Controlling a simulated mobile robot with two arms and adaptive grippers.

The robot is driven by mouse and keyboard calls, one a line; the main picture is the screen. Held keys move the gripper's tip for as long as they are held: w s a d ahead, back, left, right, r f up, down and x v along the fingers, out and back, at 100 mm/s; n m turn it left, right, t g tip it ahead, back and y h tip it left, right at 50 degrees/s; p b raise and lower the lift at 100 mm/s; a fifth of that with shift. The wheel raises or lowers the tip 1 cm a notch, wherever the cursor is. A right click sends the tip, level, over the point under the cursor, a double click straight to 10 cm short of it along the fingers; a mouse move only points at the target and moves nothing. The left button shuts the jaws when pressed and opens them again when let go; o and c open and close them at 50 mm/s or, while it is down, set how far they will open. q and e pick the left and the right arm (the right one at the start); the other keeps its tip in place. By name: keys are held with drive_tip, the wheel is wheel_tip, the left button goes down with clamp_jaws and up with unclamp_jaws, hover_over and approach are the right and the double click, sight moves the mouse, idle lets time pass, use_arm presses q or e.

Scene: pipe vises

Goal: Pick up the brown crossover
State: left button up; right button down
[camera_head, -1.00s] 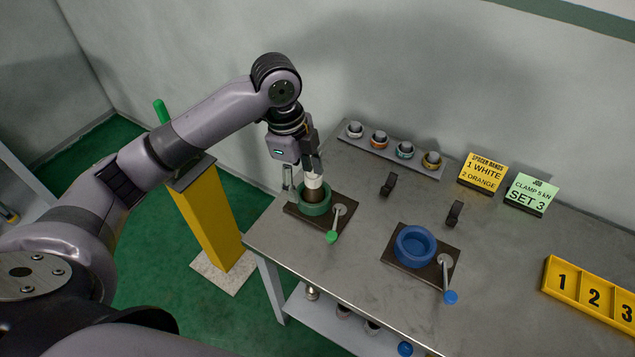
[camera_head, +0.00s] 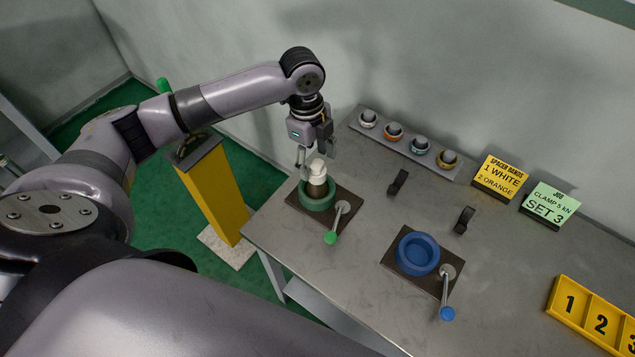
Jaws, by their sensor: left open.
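A brown piece with a white upper part (camera_head: 317,180) stands upright in the round green vise (camera_head: 318,203) near the table's back-left corner. The brown shows as a dark band between the white top and the green ring; I take it for the brown crossover, and its lower end is hidden in the vise. My left gripper (camera_head: 315,160) is open and points down just above it, with its fingers close to the white top. I see no contact between them. My right gripper is not in view.
A blue vise (camera_head: 417,253) stands to the right. A rack (camera_head: 408,142) with several coloured bands lies along the back, beside a yellow sign (camera_head: 500,178) and a green sign (camera_head: 549,204). Two black clips (camera_head: 398,182) stand between. A yellow numbered tray (camera_head: 596,318) lies at right.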

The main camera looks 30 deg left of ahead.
sight(317, 178)
use_arm(q)
drive_tip(key=shift+s+f, duration=0.15)
drive_tip(key=shift+f, duration=0.35)
drive_tip(key=f, duration=0.1)
drive_tip(key=f+p, duration=0.1)
drive_tip(key=f, duration=0.2)
drive_tip(key=shift+s+d+f+p, duration=0.15)
drive_tip(key=shift+s+d+p, duration=0.05)
drive_tip(key=shift+d+p, duration=0.15)
drive_tip(key=shift+f, duration=0.4)
drive_tip(key=c, duration=0.5)
clamp_jaws()
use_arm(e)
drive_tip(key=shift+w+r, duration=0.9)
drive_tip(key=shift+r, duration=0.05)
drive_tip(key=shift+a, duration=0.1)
use_arm(q)
drive_tip(key=shift+w+r, duration=0.15)
